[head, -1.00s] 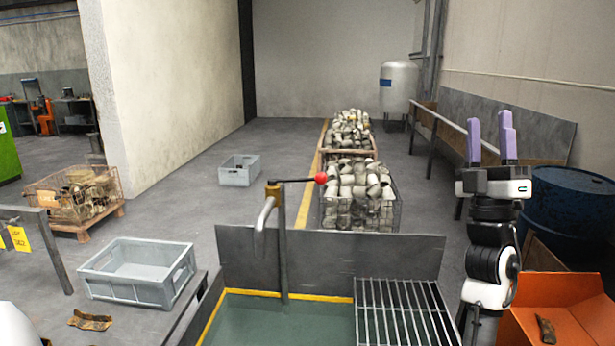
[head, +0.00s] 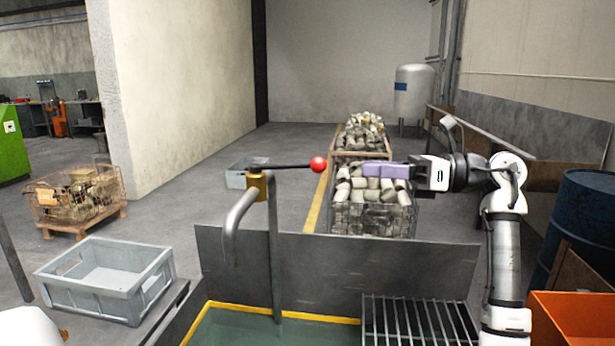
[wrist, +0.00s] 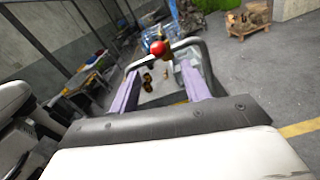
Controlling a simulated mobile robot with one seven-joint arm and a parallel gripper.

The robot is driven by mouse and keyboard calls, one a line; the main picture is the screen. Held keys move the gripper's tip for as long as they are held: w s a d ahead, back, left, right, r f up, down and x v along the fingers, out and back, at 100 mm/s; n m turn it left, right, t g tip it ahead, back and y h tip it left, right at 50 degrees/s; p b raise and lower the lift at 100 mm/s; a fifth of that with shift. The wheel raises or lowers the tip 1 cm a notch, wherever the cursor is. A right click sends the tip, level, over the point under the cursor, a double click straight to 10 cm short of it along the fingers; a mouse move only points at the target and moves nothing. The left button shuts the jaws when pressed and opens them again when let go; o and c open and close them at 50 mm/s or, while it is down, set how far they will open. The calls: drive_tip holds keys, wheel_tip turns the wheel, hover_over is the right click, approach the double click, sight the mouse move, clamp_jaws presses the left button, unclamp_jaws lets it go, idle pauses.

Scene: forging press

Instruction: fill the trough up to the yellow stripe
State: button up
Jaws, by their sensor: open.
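The trough (head: 245,330) stands at the front with a green surface inside. The yellow stripe (head: 300,315) runs along its inner walls above that surface; I cannot tell how much liquid is there. A grey spout (head: 236,215) on a post bends down over the trough, with no stream visible. Its dark lever (head: 290,166) points right and ends in a red ball (head: 318,164). My gripper (head: 365,170) has purple fingers, is open and empty, and points left at the ball, apart from it. In the wrist view the red ball (wrist: 157,47) shows ahead between the fingertips (wrist: 159,68).
A metal grating (head: 420,325) covers the trough's right side, with a grey back plate (head: 350,270) behind. A grey crate (head: 105,285) stands at left and an orange bin (head: 570,325) at right. Wire baskets of metal parts (head: 372,210) stand behind.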

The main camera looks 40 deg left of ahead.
sight(310, 165)
drive_tip(key=p+x, duration=0.3)
drive_tip(key=x, duration=1.1)
drive_tip(key=shift+s+d+p, duration=0.15)
drive_tip(key=shift+p, duration=0.25)
drive_tip(key=shift+c, duration=0.5)
clamp_jaws()
